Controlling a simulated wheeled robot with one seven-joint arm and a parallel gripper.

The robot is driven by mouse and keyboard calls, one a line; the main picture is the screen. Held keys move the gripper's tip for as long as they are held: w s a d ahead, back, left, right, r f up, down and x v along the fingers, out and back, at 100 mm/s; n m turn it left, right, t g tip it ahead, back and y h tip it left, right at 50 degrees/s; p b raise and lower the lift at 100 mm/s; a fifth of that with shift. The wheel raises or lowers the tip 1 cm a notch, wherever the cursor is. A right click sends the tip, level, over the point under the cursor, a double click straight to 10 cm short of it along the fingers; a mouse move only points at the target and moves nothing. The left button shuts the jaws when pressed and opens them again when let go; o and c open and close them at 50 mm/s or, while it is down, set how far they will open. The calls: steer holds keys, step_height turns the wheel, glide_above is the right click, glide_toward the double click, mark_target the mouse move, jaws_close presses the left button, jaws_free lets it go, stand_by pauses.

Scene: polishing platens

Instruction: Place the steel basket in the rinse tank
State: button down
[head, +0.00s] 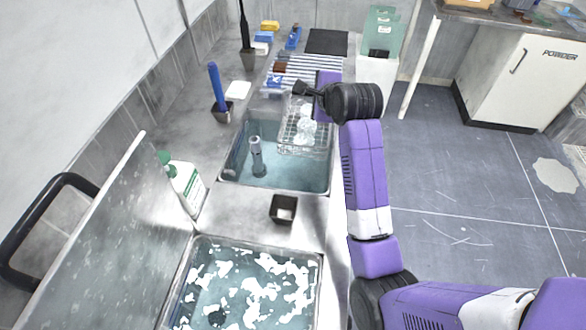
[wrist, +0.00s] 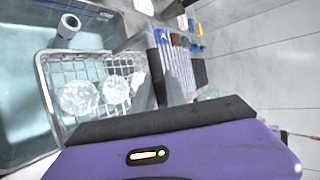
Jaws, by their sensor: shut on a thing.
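The steel basket (head: 291,136) is a wire mesh basket holding clear glass-like pieces. It is over the right part of the far sink (head: 228,172), which holds clear bluish water without foam. I take this sink to be the rinse tank. My gripper (head: 303,90) is shut on the basket at its far side. In the wrist view the basket (wrist: 88,68) looks upright, beside the sink's water (wrist: 22,85). I cannot tell whether the basket touches the water or the bottom.
A grey upright pipe (head: 257,160) stands in the far sink. The near sink (head: 190,275) has white foam. A small dark cup (head: 284,209) sits between the sinks. A spray bottle (head: 183,185) and a blue-handled brush (head: 216,88) stand left. A striped mat (head: 318,66) lies behind.

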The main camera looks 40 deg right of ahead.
mark_target(324, 158)
step_height(324, 158, down, 19)
steer(key=shift+f+p, duration=0.2)
steer(key=shift+p, duration=0.25)
steer(key=shift+f, duration=0.15)
steer(key=c, duration=1.4)
jaws_free()
steer(key=shift+f, duration=0.1)
steer(key=shift+o, duration=0.2)
steer(key=v, duration=1.2)
steer(key=shift+s, duration=0.1)
